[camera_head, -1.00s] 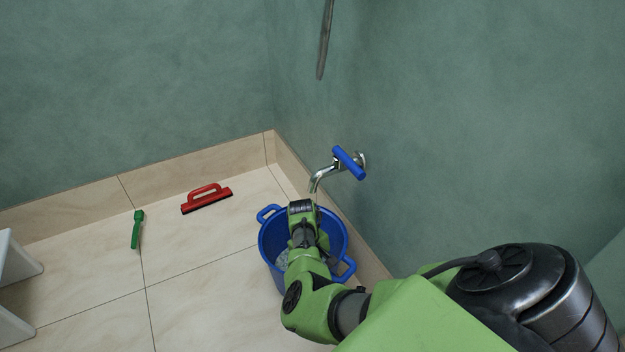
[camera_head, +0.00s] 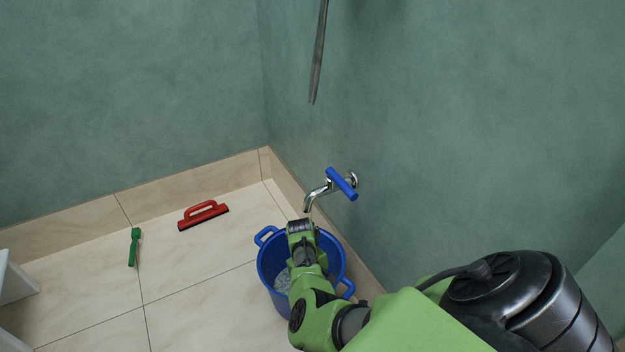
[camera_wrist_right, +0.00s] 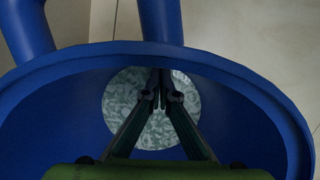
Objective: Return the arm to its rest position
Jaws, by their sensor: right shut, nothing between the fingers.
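My right arm comes in from the lower right in the head view, and its wrist is over the blue bucket (camera_head: 264,262). The fingers are hidden in that view. In the right wrist view my right gripper (camera_wrist_right: 161,80) is shut and empty, its two fingers meeting at the tips. It points down over the bucket's opening, inside the outline of its rim, which also shows in that view (camera_wrist_right: 255,85). A round, mottled grey-white surface (camera_wrist_right: 180,128) shows at the bottom of the bucket. My left gripper is not in view.
A tap (camera_head: 318,190) with a blue handle (camera_head: 342,184) sticks out of the wall just above my wrist. A red-handled scraper or squeegee (camera_head: 203,215) and a green tool (camera_head: 134,247) lie on the tiled floor. White furniture (camera_head: 15,280) stands at left.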

